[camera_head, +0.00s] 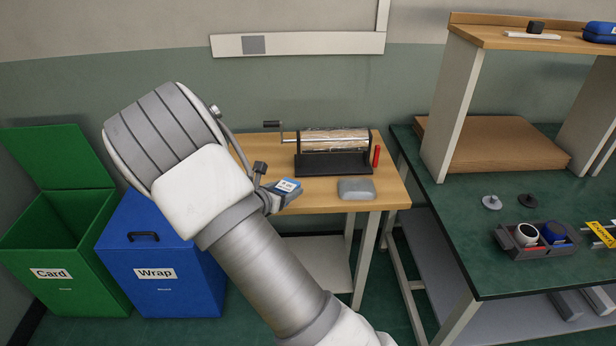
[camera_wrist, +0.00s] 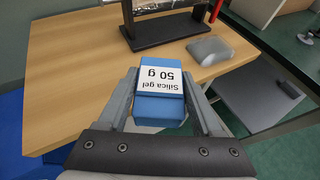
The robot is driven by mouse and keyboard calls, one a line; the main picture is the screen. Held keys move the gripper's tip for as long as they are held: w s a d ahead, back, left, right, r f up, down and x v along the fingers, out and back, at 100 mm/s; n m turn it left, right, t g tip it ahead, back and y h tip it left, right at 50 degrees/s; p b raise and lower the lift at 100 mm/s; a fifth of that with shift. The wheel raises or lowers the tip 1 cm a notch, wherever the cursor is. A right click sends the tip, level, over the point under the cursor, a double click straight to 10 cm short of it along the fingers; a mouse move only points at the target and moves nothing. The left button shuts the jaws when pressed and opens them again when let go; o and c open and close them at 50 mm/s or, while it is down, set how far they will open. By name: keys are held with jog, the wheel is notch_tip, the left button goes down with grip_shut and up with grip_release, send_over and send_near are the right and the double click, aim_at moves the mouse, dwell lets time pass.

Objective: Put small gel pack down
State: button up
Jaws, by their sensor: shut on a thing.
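The small gel pack is a blue block with a white label reading "Silica gel 50 g" (camera_wrist: 160,92). My gripper (camera_wrist: 161,80) is shut on it, with one finger along each side. In the head view the pack (camera_head: 289,184) shows at the end of my gripper (camera_head: 282,192), over the front left part of the wooden table (camera_head: 325,194). I cannot tell how high the pack is above the tabletop. The wooden tabletop (camera_wrist: 70,70) also fills much of the wrist view.
A grey rounded block (camera_head: 356,189) lies right of the pack. A hand-cranked roll dispenser (camera_head: 335,152) stands behind. Green Card (camera_head: 55,250) and blue Wrap (camera_head: 160,265) bins stand left. A green-topped bench (camera_head: 460,215) stands right. The table's left part is bare.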

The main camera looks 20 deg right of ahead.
jog(key=w+d+r+n+t+b, duration=0.1)
jog(key=w+d+r+n+b, duration=0.15)
jog(key=w+d+b, duration=0.45)
jog(key=shift+m+y, duration=0.45)
jog(key=shift+y, duration=0.05)
jog(key=w+a+f, duration=0.2)
jog(key=a, duration=0.2)
jog(key=w+a+f+p, duration=0.1)
jog(key=w+a+f, duration=0.1)
jog(key=a, duration=0.2)
jog(key=w+a+f, duration=0.2)
jog(key=a, duration=0.2)
jog(key=shift+a+f, duration=0.15)
jog(key=shift+a, duration=0.05)
jog(key=shift+a+f+b, duration=0.1)
jog(key=shift+f+b, duration=0.45)
jog(key=shift+f, duration=1.5)
jog(key=shift+f, duration=0.2)
jog(key=o, duration=1.4)
jog(key=shift+c, duration=0.2)
jog(key=shift+r, duration=0.15)
